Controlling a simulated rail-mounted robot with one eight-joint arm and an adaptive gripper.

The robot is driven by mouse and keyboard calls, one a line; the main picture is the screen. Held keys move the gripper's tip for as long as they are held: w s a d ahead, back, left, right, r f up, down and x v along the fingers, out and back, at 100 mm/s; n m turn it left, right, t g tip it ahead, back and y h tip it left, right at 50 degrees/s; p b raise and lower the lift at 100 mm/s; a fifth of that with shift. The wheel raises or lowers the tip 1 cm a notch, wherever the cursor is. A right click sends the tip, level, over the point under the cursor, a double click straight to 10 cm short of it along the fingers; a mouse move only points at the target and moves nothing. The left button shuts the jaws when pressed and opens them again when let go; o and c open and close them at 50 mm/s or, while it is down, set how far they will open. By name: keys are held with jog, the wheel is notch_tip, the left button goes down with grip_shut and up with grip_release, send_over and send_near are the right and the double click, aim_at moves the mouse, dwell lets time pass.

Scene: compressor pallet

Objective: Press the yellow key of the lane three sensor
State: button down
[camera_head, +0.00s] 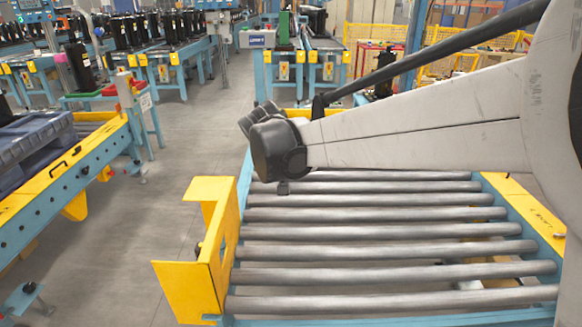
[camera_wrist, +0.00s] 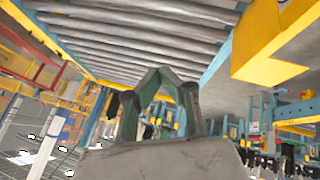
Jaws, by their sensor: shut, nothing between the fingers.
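I cannot make out the lane three sensor or its yellow key in either view. My gripper (camera_wrist: 162,74) shows in the wrist view as dark green and black fingers drawn together at the tips, with nothing between them. The gripper itself is mostly hidden there.
A yellow bracket guard (camera_head: 197,287) stands at the lane's near left corner; a yellow guard also shows in the wrist view (camera_wrist: 270,62). Another conveyor with a blue-grey pallet (camera_head: 38,142) is at left. Grey floor (camera_head: 165,190) lies clear between them. Yellow fencing (camera_head: 372,38) stands behind.

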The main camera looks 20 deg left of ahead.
jog(key=a+f+n, duration=0.1)
jog(key=a+f, duration=0.3)
jog(key=a, duration=0.5)
jog(key=a+f, duration=0.5)
jog(key=a, duration=0.3)
jog(key=n+t, duration=0.2)
send_over(200, 245)
notch_tip(200, 245, down, 9)
jog(key=shift+b, duration=0.45)
jog(key=shift+f, duration=0.15)
jog(key=shift+f+b, duration=2.1)
jog(key=shift+f, duration=2.2)
jog(key=shift+f+b, duration=0.35)
jog(key=shift+f, duration=0.05)
